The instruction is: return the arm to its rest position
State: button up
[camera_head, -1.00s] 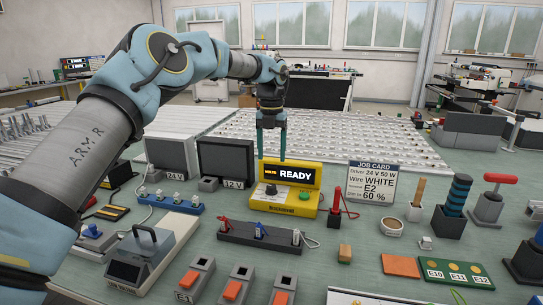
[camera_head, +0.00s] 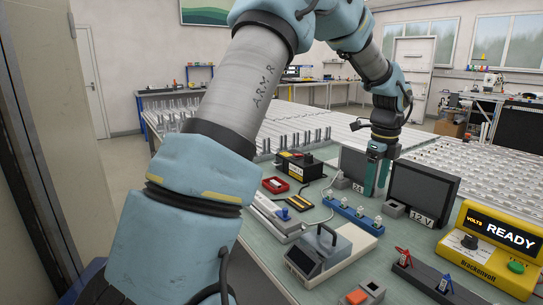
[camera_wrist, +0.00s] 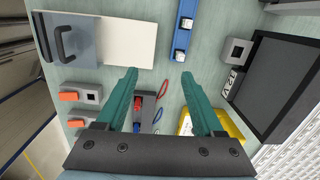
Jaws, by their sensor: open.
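My arm reaches from the lower left of the head view up and over to the right, above the workbench (camera_head: 262,215). My gripper (camera_head: 376,190) hangs pointing down in front of the dark 24 V and 12 V panels. In the wrist view my gripper (camera_wrist: 157,75) has its two green fingers spread apart, with nothing between them. Below the fingers lie bare bench and a black block with red and blue clips (camera_wrist: 143,105).
The 12 V panel (camera_head: 422,190) stands close to the right of my gripper. A blue strip of sockets (camera_head: 352,216) lies below it. A yellow READY meter (camera_head: 490,250) is at the right, and a grey handled device (camera_head: 325,250) in front. A wall edge (camera_head: 40,150) is at the left.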

jog(key=s+a+f+n, duration=0.1)
jog(key=s+a+n, duration=0.2)
jog(key=a+n, duration=1.45)
jog(key=s+a+f+n, duration=0.1)
jog(key=s+a+n, duration=0.3)
jog(key=a, duration=0.4)
jog(key=s+a+f+n, duration=0.1)
jog(key=s+a+n, duration=0.4)
jog(key=a, duration=0.4)
jog(key=shift+a+f+n+t, duration=0.2)
jog(key=shift+n+t, duration=0.2)
jog(key=shift+n, duration=0.25)
